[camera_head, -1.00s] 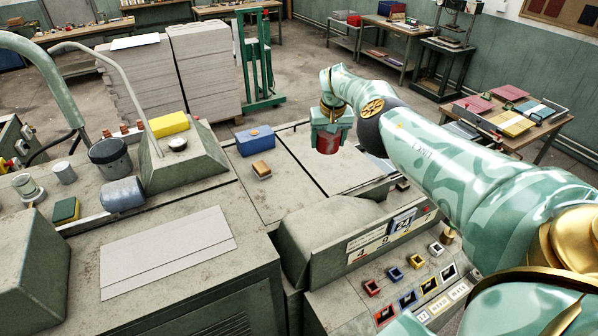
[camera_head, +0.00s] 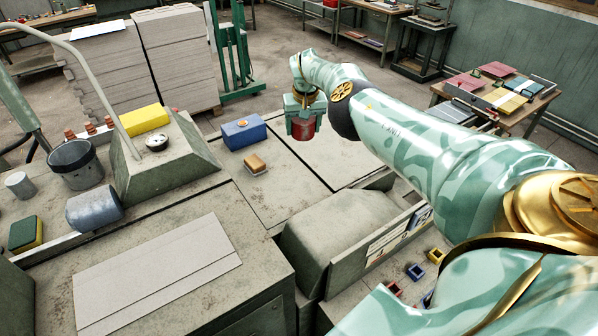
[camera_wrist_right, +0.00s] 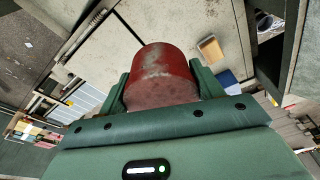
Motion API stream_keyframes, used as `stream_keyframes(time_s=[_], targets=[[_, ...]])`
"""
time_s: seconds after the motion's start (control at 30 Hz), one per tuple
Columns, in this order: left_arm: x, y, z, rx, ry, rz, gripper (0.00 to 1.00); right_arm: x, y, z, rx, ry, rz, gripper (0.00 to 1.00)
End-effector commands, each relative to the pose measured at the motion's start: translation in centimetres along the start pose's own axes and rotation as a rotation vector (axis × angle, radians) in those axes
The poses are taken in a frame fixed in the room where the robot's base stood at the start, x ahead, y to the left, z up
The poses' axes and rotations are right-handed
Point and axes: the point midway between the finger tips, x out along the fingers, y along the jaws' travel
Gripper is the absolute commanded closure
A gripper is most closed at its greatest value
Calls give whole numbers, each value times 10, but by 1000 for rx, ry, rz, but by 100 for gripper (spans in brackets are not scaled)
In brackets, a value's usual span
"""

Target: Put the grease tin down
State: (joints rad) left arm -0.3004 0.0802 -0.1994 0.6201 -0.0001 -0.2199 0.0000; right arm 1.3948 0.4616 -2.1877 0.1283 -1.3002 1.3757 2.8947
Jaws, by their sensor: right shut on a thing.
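The grease tin (camera_head: 303,128) is a dark red cylinder in my right gripper (camera_head: 303,121), which is shut on it. In the right wrist view the tin (camera_wrist_right: 160,75) sits between the two green fingers, its worn end showing. In the head view the gripper points down over the grey machine top, behind the rounded grey housing. I cannot tell whether the tin touches the surface. My left gripper is not in view.
A blue box (camera_head: 244,132) and a small orange-brown block (camera_head: 255,165) lie left of the tin. The rounded grey housing (camera_head: 335,230) is nearer. Bare machine top (camera_head: 285,190) lies between.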

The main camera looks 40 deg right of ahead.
Motion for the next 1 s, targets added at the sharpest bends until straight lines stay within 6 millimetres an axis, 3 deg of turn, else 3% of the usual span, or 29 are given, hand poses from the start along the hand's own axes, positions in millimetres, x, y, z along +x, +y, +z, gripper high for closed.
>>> stream_keyframes(time_s=[0.03, 0.27, 0.5, 0.6, 1.0], targets=[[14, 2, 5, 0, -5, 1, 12, 14, 0, 2, 0, 0, 0, 63], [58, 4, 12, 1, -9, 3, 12, 60, 0, 10, 0, -2, 1, 63], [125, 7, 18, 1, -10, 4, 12, 130, 1, 22, -1, -8, 5, 63], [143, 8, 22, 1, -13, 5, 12, 150, 1, 24, -1, -11, 6, 63], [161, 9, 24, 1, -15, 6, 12, 172, 1, 28, -1, -13, 7, 63]])
